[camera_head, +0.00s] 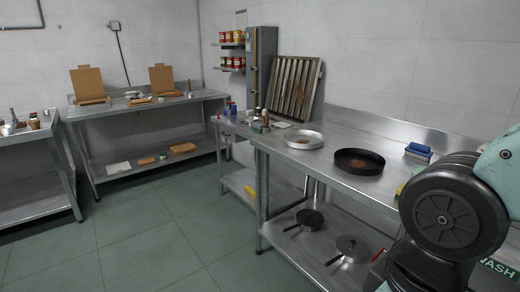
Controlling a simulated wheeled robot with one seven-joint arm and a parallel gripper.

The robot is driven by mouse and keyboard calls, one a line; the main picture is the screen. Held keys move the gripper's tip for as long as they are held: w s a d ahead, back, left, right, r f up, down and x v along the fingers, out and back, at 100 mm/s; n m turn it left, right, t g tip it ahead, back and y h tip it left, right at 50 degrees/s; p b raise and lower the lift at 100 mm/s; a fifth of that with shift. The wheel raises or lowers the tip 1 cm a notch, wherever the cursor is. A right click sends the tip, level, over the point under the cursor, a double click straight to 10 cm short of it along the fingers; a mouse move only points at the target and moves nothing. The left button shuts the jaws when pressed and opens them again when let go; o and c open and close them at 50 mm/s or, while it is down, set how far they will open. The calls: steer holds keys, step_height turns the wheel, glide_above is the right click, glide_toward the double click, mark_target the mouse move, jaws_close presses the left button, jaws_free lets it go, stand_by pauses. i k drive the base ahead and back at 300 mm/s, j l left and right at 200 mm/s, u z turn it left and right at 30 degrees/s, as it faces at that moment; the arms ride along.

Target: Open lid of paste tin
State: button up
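Several small red, yellow and green tins (238,36) stand on an upper wall shelf at the back. More tins (236,62) stand on the shelf below. Small bottles and containers (257,125) stand at the far part of the steel counter. I cannot tell which of these is the paste tin, and no lid can be made out at this distance. My gripper is not in view. Only a black joint and pale green links of my arm show at the lower right, well apart from the shelves.
The steel counter (345,182) carries a light round pan (304,139), a dark round pan (360,161) and a blue item (418,151). Two lidded pans (310,219) lie on its lower shelf. A ribbed metal panel (293,88) leans at the back. The tiled floor (165,235) is clear.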

mark_target(282, 125)
steer(key=i+j+u, duration=0.35)
steer(key=i, duration=0.35)
steer(key=i+u, duration=0.35)
steer(key=i, duration=0.3)
steer(key=i+j+z, duration=0.1)
steer(key=i, duration=2.15)
